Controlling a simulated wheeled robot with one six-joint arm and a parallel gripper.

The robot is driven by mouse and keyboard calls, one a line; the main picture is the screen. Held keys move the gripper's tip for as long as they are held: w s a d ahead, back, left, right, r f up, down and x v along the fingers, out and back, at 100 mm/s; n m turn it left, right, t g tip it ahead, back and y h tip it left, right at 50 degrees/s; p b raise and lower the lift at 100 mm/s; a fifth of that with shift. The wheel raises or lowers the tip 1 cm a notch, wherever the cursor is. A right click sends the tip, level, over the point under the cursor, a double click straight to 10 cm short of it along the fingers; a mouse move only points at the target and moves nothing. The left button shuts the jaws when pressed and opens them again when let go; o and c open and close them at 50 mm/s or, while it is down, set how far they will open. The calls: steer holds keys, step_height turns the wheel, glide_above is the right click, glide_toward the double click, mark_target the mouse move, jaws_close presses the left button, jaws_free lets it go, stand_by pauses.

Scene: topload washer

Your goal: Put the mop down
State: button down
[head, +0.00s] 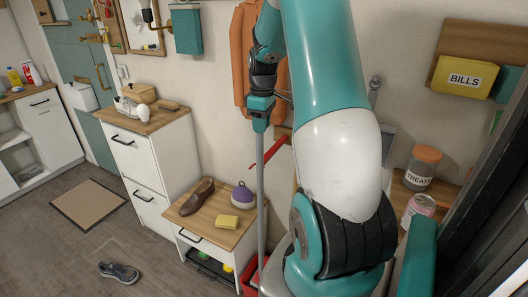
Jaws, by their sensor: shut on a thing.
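My gripper (261,118) is shut on the upper end of the mop (261,185). The mop's grey handle hangs about upright in the middle of the view, in front of the low cabinet's right side. The handle's lower end runs down to the bottom of the view, beside a red thing (252,270). I cannot tell whether that red thing is the mop's head, nor whether the mop touches the floor. My own arm hides much of what lies to the right.
A low cabinet (228,240) bears a brown shoe (196,198), a yellow sponge (228,226) and a purple round thing (243,198). A taller white cabinet (150,165) stands behind it. A grey shoe (119,271) and a mat (88,205) lie on the otherwise open floor at left.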

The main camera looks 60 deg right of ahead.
step_height(320, 180, down, 12)
steer(key=d+p, duration=0.1)
steer(key=p, duration=0.2)
steer(key=shift+r, duration=0.25)
stand_by(0.3)
steer(key=shift+d, duration=0.1)
steer(key=shift+f, duration=0.2)
steer(key=c, duration=0.9)
jaws_free()
steer(key=shift+c, duration=0.2)
steer(key=shift+r, duration=0.1)
